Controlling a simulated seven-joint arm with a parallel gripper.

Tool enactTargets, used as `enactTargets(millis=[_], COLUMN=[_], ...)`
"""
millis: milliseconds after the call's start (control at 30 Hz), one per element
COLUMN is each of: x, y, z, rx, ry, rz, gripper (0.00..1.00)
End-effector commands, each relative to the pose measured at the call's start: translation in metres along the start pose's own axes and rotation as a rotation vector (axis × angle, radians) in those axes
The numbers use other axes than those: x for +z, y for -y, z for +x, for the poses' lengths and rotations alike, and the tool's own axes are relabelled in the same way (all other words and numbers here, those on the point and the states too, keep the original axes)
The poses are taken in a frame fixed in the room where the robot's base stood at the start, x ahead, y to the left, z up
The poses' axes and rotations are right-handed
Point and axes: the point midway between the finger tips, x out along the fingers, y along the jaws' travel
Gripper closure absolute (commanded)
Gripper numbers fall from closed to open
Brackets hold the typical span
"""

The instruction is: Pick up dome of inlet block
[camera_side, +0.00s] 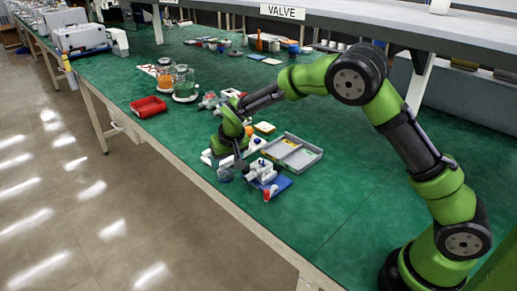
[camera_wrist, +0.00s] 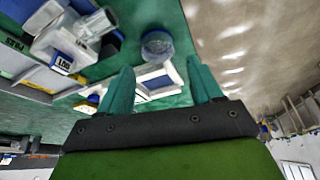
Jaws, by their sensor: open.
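A clear, bluish round dome-like piece (camera_wrist: 157,46) shows in the wrist view, beyond the fingertips and roughly between them. In the side view it appears as a small grey-blue round piece (camera_side: 225,174) on the green table, close to the table's front edge. A white block assembly on a blue base (camera_side: 265,174) stands to its right and also shows at the upper left of the wrist view (camera_wrist: 75,35). I cannot tell for sure which part is the inlet block. My gripper (camera_wrist: 162,78) is open and empty, its green fingers apart. In the side view my gripper (camera_side: 241,164) is low beside the dome-like piece.
A grey compartment tray (camera_side: 310,148) lies just right of the work. A red bin (camera_side: 148,107) and glass jars (camera_side: 183,80) stand farther left. Small parts lie behind my gripper. The green table is clear to the right of the tray.

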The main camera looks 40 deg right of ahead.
Motion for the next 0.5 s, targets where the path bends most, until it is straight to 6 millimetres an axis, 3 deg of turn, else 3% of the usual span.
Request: enactTargets(millis=[233,500], x=[0.0,0.0], y=[-0.001,-0.003], z=[0.019,0.057], rx=[0.001,0.0], ry=[0.001,0.002], rz=[-0.001,0.0], gripper=[0.35,0.35])
